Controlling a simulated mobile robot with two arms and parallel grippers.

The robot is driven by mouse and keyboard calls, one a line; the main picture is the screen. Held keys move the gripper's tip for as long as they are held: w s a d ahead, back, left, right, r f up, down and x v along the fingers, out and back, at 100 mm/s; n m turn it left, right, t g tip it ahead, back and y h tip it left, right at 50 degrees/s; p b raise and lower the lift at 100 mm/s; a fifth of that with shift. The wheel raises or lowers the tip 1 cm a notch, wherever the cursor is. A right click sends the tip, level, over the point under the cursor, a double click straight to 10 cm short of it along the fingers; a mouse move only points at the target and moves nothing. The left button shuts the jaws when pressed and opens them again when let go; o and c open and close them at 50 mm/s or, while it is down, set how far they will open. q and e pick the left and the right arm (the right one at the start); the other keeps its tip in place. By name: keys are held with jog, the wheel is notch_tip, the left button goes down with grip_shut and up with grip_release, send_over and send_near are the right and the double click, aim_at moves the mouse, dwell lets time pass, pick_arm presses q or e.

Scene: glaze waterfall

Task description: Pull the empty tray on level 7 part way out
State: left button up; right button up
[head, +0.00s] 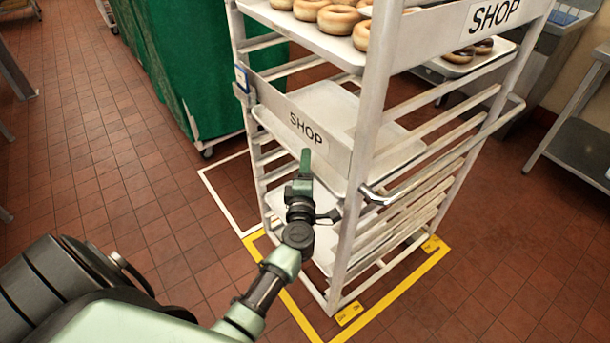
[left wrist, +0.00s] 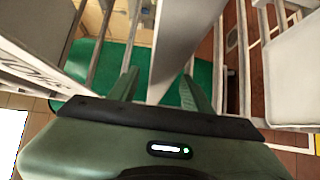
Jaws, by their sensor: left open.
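A tall rack (head: 352,230) of pale metal rails stands in the middle of the head view. An empty pale tray (head: 325,103) lies in it behind a white bar marked SHOP (head: 300,122). Another pale tray (head: 322,252) shows lower down, partly hidden by my arm. I cannot tell which level each is on. My left gripper (head: 305,168) is at the rack's front, just below the SHOP bar. In the left wrist view its fingers (left wrist: 158,85) are open, with a pale flat piece (left wrist: 180,45) between or just beyond them; contact is unclear. My right gripper is out of view.
A curved metal handle (head: 375,196) juts from the near post. A green covered cart (head: 190,60) stands behind left. Yellow tape (head: 395,290) marks the floor around the rack.

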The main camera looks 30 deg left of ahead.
pick_arm(q)
jog(key=shift+w+a, duration=0.2)
jog(key=shift+w, duration=0.2)
grip_shut()
dwell(1.3)
